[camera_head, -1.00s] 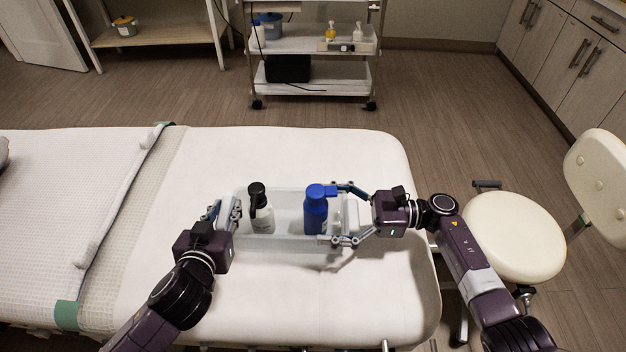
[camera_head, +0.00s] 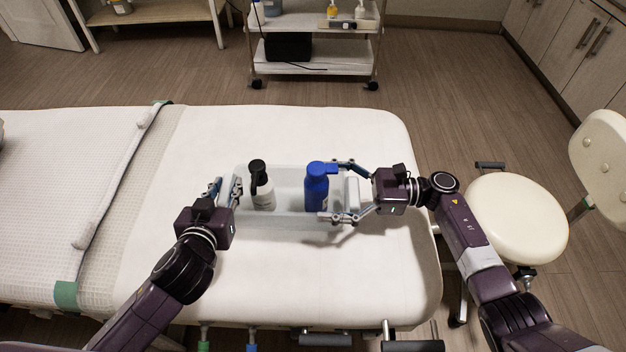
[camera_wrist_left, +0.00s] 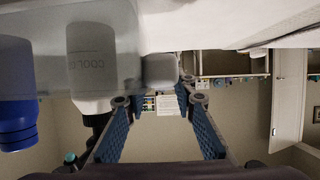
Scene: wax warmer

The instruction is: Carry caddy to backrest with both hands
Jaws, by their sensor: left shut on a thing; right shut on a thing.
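The caddy (camera_head: 288,180) is a pale, translucent open tray over the white bed. It holds a white bottle with a black pump (camera_head: 263,190) on the left and a blue bottle (camera_head: 317,188) on the right, both upright. My left gripper (camera_head: 228,188) is shut on the caddy's left end; in the left wrist view its fingers (camera_wrist_left: 155,95) flank a pale grip piece (camera_wrist_left: 160,70). My right gripper (camera_head: 338,192) is shut on the right end, its fingers around a white grip piece. Whether the caddy's underside touches the bed cannot be told.
The bed (camera_head: 300,275) has free room around the caddy. A textured cover (camera_head: 65,190) and a rolled edge lie on its left part. A cream stool (camera_head: 515,220) stands right of the bed, and a trolley (camera_head: 315,50) stands behind it.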

